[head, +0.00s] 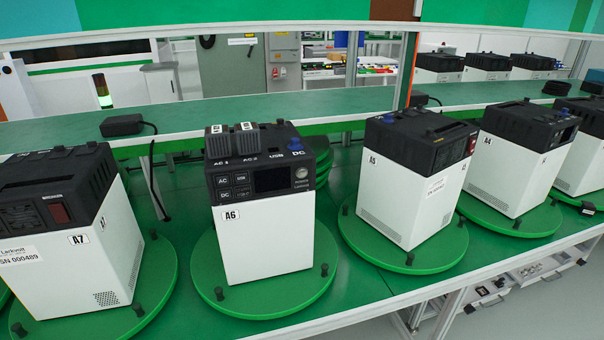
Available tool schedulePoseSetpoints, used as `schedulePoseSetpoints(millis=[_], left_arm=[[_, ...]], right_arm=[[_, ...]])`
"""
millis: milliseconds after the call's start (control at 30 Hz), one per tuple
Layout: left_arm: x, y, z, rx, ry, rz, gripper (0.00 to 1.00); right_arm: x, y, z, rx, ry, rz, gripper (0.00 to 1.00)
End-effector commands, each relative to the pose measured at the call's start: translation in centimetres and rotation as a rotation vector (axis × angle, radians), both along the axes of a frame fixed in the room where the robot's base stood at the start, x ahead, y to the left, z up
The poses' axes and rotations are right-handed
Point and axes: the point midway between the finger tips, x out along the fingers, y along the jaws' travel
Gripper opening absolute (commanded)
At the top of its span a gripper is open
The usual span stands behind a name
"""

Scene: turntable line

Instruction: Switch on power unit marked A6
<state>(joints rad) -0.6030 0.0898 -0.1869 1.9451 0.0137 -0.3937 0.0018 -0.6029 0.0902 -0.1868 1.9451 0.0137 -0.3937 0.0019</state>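The power unit marked A6 (266,245) stands upright on a round green turntable (240,308), left of the picture's middle. It has a white body and a dark top section, and its front panel faces me. The panel has square buttons on the left, including AC and DC, a dark display (273,180) and a round light-grey button (302,173) with small lettering under it. Two grey plugs (231,142) stand in its top at AC 1 and AC 2. Whether the button is pressed does not show. Neither gripper is in view.
Unit A7 (115,230) stands on the left; units A5 (405,200) and A4 (495,165) stand on the right, each on a turntable. Short dark posts rise from the turntable rims. A black adapter (122,125) with a cable lies on the green shelf (240,108) behind.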

Motion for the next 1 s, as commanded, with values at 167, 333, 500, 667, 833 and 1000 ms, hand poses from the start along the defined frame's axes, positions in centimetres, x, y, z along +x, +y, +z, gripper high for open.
schedulePoseSetpoints(millis=[167,333,500,667,833,1000], left_arm=[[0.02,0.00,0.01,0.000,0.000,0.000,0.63],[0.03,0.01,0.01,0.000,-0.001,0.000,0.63],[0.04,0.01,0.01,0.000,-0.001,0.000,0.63],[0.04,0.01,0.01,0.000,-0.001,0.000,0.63],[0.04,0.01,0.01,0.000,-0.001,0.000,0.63],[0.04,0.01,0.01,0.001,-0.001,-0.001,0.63]], right_arm=[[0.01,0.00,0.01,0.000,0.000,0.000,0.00],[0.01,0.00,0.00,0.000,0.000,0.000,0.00],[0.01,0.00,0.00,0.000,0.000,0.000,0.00],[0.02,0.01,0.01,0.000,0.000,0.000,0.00],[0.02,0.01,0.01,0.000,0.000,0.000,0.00],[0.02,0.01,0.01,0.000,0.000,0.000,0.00]])
